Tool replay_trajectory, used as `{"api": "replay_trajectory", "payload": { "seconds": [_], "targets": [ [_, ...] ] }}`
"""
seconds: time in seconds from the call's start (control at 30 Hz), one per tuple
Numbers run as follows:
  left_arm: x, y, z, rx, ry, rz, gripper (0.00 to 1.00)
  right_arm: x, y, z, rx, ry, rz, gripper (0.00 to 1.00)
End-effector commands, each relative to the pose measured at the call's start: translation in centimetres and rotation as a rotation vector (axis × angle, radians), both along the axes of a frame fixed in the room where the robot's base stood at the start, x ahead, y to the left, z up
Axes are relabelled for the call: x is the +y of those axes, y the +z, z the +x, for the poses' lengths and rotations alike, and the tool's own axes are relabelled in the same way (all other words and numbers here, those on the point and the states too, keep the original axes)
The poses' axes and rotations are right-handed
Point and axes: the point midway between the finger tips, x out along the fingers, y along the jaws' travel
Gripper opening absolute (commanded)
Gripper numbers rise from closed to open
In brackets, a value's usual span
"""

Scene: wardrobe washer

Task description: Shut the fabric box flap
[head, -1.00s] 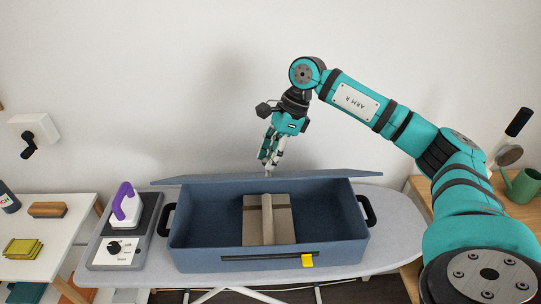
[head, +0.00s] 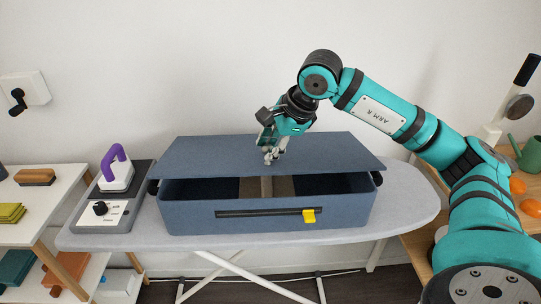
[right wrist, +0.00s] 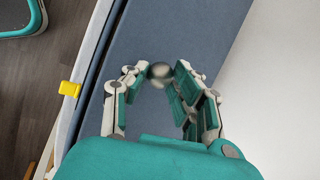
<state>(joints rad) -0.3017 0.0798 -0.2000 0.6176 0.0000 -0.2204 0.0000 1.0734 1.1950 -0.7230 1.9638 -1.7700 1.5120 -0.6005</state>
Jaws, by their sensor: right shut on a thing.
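The blue fabric box (head: 190,218) stands on the ironing board, its front facing me. Its flap (head: 215,153) is tilted down toward the front but stays raised, leaving a dark gap above the front wall. Inside the gap I see part of a brown folded item (head: 265,187). My right gripper (head: 270,157) is at the top face of the flap. In the right wrist view its fingers close around a small round grey knob (right wrist: 160,73) over the blue flap (right wrist: 150,40). My left gripper is not in view.
The box front has a dark strip with a yellow tab (head: 308,215). Shelves flank both sides. A white wall is behind.

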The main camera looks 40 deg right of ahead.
Motion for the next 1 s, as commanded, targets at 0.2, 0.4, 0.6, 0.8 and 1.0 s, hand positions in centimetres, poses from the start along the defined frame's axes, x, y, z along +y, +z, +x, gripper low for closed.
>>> {"api": "replay_trajectory", "payload": {
  "seconds": [0.2, 0.4, 0.6, 0.8, 1.0],
  "targets": [
    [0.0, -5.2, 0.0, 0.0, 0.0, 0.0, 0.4, 0.3, -3.7, -0.5, -0.103, 0.003, -0.065, 0.0],
    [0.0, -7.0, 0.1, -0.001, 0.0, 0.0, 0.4, 0.5, -5.1, -0.7, -0.109, 0.002, -0.068, 0.0],
    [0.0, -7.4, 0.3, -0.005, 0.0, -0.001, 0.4, 0.6, -5.3, -0.9, -0.106, 0.002, -0.067, 0.0],
    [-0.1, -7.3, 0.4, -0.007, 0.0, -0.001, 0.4, 0.6, -5.3, -0.9, -0.106, 0.003, -0.068, 0.37],
    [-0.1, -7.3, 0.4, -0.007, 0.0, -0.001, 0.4, 0.6, -5.2, -0.8, -0.109, 0.002, -0.068, 0.5]
  ]
}}
